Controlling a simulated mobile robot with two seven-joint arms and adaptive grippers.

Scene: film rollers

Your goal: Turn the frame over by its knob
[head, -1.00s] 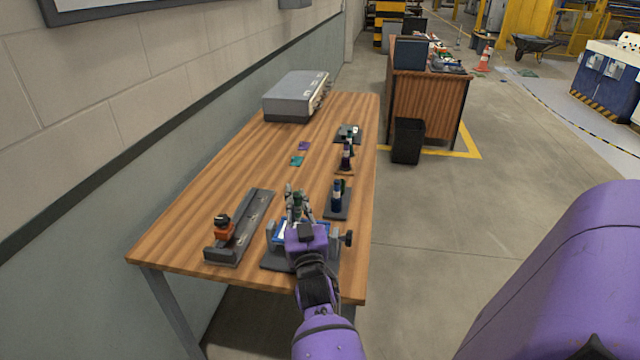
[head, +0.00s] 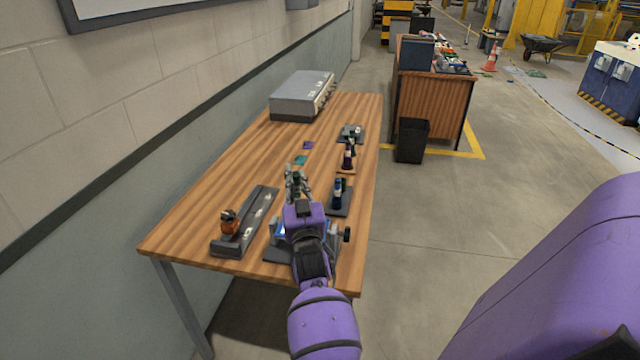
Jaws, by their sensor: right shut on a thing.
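The frame (head: 278,233), with a blue-and-white face, sits on a dark stand at the near end of the wooden table. My right arm covers most of it. Its dark knob (head: 347,234) sticks out on the right side, clear of my gripper. My right gripper (head: 297,182) is above and just beyond the frame, shut on a small dark green roller (head: 297,184) largely hidden between the fingers. My left gripper is not in view.
A grey rail (head: 260,217) with an orange-and-black piece (head: 229,221) lies on the left. A dark tray (head: 342,207) holds dark bottles on the right. Teal (head: 300,160) and purple (head: 308,145) pieces and a grey box (head: 302,95) lie farther back. The table's middle left is clear.

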